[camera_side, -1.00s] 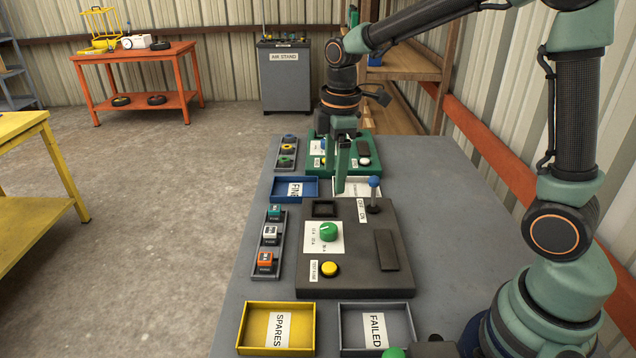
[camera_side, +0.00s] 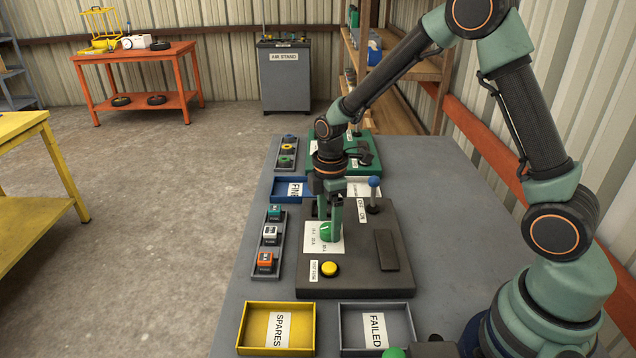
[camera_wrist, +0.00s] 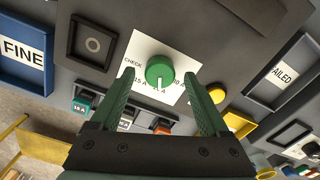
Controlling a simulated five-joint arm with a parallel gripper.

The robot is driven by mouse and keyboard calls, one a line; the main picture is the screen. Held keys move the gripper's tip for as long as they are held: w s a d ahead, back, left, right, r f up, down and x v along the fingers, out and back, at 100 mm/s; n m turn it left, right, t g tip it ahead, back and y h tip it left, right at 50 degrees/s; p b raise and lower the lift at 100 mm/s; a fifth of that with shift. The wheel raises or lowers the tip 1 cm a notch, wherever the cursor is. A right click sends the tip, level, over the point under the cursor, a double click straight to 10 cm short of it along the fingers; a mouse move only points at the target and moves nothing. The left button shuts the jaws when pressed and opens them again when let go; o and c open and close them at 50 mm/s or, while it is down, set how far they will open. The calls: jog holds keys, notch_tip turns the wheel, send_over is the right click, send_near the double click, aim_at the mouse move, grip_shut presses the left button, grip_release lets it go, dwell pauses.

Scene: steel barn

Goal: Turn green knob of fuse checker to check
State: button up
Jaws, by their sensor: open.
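The dark fuse checker (camera_side: 360,275) lies on the grey bench. Its green knob (camera_side: 326,232) sits on a white label, partly covered by my gripper in the side view. In the wrist view the green knob (camera_wrist: 160,70) shows between and just beyond my fingertips, its white pointer line aimed down towards the "A" marks. The word CHECK is printed on the label (camera_wrist: 140,48) to the knob's left. My gripper (camera_wrist: 166,85) is open, one finger on each side of the knob. I cannot tell whether the fingers touch it. My gripper also shows in the side view (camera_side: 328,225).
A tray of fuses (camera_side: 269,240) is to the left. Yellow SPARES (camera_side: 250,330) and grey FAILED (camera_side: 345,330) trays lie in front, the blue FINE tray (camera_side: 279,187) behind.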

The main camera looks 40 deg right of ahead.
jog(key=shift+f, duration=0.5)
grip_shut()
